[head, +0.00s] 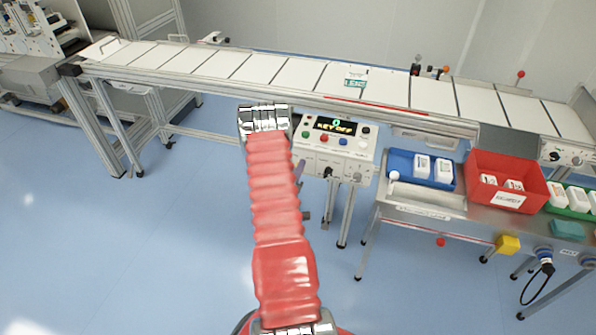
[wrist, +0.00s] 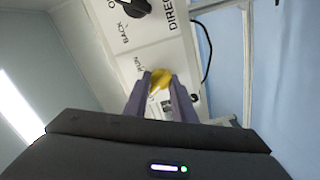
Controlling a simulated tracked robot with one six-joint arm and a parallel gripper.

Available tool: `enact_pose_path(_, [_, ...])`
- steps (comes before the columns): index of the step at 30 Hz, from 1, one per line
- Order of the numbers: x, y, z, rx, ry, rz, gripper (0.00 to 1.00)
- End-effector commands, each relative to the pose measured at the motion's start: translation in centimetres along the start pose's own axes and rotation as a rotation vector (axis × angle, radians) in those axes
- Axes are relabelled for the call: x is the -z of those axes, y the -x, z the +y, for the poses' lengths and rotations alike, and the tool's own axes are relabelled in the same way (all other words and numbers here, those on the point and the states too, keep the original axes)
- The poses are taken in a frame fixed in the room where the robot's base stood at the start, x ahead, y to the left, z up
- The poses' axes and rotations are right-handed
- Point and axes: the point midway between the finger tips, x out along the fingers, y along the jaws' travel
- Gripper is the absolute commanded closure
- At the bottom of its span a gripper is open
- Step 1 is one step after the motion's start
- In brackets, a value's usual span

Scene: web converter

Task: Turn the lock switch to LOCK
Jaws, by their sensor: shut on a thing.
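In the wrist view, my gripper (wrist: 160,86) has its two purple fingers on either side of a yellow switch knob (wrist: 160,76) on a white panel, shut on it. Lettering that looks like RUN stands beside the knob; other lettering is partly covered by a finger, so I cannot read the knob's setting. In the head view, the white control box (head: 338,165) has a display (head: 335,125) reading KEY OFF.
A black knob (wrist: 136,8) sits on the panel near BACK and DIRE lettering in the wrist view. Coloured buttons (head: 325,138) line the box's front. The conveyor (head: 280,72) runs behind. A blue tray (head: 405,163) and a red bin (head: 500,165) stand right.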

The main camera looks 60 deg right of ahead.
Motion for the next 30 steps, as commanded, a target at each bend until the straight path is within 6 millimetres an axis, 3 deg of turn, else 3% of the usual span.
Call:
enact_pose_path(15, [0.39, -0.20, -0.02, -0.006, 0.387, 0.007, 0.97])
enact_pose_path(30, [0.15, 0.01, -0.26, 0.001, 0.460, 0.004, 0.96])
